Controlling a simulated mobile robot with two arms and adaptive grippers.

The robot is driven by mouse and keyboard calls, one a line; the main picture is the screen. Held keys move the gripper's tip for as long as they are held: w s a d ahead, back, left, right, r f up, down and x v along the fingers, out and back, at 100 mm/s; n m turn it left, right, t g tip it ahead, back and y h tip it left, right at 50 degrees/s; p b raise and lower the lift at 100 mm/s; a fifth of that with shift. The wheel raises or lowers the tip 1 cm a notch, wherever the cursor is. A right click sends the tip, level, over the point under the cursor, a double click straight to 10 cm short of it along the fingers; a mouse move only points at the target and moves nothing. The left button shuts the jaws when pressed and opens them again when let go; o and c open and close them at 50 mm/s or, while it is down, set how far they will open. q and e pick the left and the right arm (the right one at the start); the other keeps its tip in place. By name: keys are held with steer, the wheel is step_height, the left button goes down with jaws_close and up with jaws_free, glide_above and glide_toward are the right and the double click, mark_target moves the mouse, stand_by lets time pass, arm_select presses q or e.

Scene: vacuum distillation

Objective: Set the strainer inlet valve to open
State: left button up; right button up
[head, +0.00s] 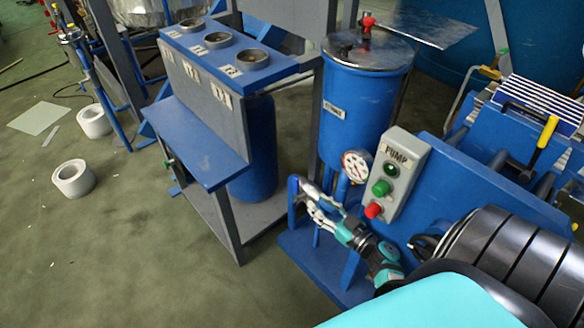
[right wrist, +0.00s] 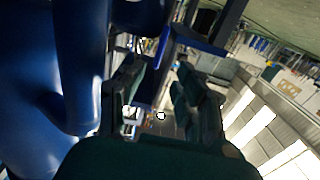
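A blue cylindrical vessel (head: 362,105) with a shiny metal lid stands upright right of centre in the head view; its small label is unreadable. A red fitting (head: 368,22) sits on the lid. I cannot tell which part is the strainer inlet valve. My right gripper (head: 306,196) is low in front of the vessel, beside a blue upright pipe (head: 292,204). In the right wrist view my right gripper (right wrist: 160,75) has its fingers apart, with nothing held between them; a large blue pipe or body (right wrist: 88,60) is close on the left. My left gripper is out of view.
A grey PUMP box (head: 399,172) with green and red buttons and a round gauge (head: 356,166) are close to my right arm. A blue bench (head: 205,150) with three round openings stands left. White rolls (head: 73,179) lie on the open floor. A yellow-handled lever (head: 546,132) is far right.

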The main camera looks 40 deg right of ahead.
mark_target(298, 186)
steer(key=w, duration=0.3)
steer(key=w+b, duration=0.1)
steer(key=w, duration=0.5)
steer(key=shift+w+a, duration=0.2)
steer(key=shift+a, duration=0.15)
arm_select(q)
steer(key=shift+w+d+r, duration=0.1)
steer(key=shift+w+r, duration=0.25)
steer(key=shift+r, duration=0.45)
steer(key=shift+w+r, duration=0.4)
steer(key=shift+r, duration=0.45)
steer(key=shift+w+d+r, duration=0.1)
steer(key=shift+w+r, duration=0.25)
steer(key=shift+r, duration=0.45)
arm_select(e)
steer(key=shift+w, duration=0.65)
steer(key=shift+c, duration=0.4)
jaws_close()
